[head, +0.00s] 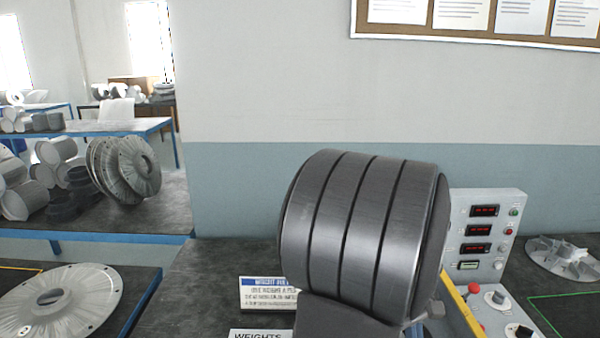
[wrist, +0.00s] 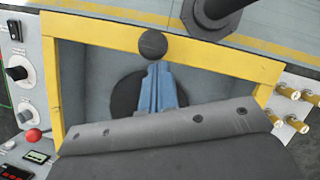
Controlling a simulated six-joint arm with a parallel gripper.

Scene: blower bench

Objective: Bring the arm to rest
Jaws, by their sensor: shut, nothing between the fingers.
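My gripper (wrist: 158,68) shows in the wrist view as two blue fingers pressed together, with nothing between them. They reach up from a dark grey bolted body across the lower part of the picture. Behind the fingers is a grey recess (wrist: 92,70) framed in yellow (wrist: 50,85), with a dark round shape partly hidden by them. A dark ball (wrist: 153,43) appears just beyond the fingertips; I cannot tell whether they touch. In the head view my gripper is not visible.
A control panel (head: 483,208) with red displays and knobs stands right of centre. An impeller (head: 562,258) lies at far right, a round flanged disc (head: 85,300) at lower left. A sign (head: 266,294) stands on the bench.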

